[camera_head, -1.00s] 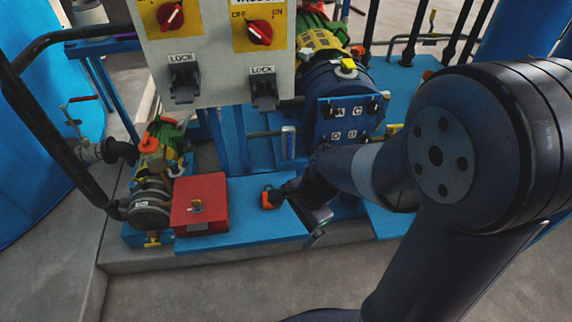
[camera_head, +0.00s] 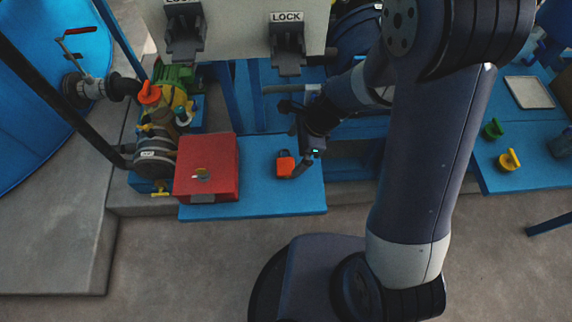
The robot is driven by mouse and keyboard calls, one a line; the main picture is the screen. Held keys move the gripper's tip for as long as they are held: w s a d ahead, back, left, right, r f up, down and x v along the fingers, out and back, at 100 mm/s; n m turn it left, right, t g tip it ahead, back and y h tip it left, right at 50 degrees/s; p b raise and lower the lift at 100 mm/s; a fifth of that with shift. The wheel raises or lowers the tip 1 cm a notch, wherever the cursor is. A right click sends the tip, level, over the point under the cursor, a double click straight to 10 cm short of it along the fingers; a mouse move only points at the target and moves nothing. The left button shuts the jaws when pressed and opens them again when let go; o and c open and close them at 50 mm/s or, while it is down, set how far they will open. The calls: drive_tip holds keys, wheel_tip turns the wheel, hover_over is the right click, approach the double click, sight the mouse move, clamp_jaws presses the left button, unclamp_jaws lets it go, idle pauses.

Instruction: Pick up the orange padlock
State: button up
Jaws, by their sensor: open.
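The orange padlock (camera_head: 285,165) sits on the blue platform (camera_head: 262,199), to the right of the red box. Its dark shackle points to the right. My gripper (camera_head: 301,141) is just above and to the right of the padlock in this view, with its dark fingers apart. The jaws hold nothing that I can see. I cannot tell from this angle whether a finger touches the padlock or shackle.
A red box (camera_head: 206,167) stands left of the padlock. A control panel with lock hasps (camera_head: 287,47) hangs above. A motor and pump (camera_head: 155,150) stand at left. Green (camera_head: 493,129) and yellow (camera_head: 509,160) padlock-like items lie on the right blue table.

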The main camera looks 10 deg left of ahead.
sight(286, 161)
drive_tip(key=b+x, duration=0.1)
drive_tip(key=x, duration=0.4)
drive_tip(key=shift+s+a+b, duration=0.1)
drive_tip(key=shift+a+b, duration=0.1)
drive_tip(key=shift+b, duration=0.1)
drive_tip(key=shift+c, duration=0.2)
drive_tip(key=c, duration=1)
drive_tip(key=shift+r, duration=0.1)
